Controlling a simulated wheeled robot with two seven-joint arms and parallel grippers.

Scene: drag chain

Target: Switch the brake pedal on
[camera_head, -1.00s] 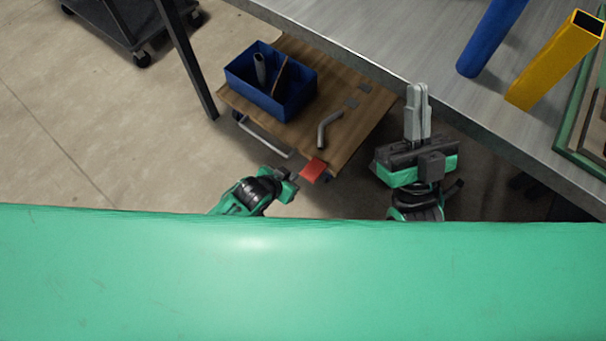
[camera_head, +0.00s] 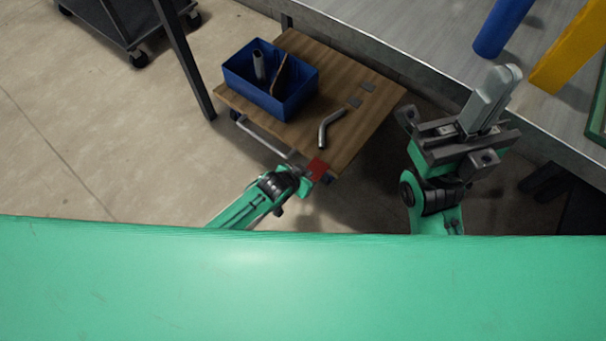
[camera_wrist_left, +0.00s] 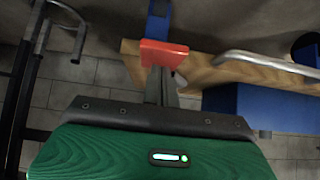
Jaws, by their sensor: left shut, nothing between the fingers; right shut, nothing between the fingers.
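The red brake pedal (camera_head: 318,168) is a small flat red plate at the near corner of the wooden-topped cart (camera_head: 362,118). It also shows in the left wrist view (camera_wrist_left: 163,53), right at the ends of my closed fingers and hiding their tips. My left gripper (camera_head: 309,176) is shut and empty, with its tip at the pedal's near side. I cannot tell whether it touches the pedal. My right gripper (camera_head: 504,85) is shut and empty, raised to the right of the cart, beside the grey table's edge.
On the cart are a blue bin (camera_head: 245,90) with items inside, a bent metal handle (camera_head: 328,125) and two small grey plates. A metal rail (camera_head: 262,135) runs along its left side. Open floor lies at left.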

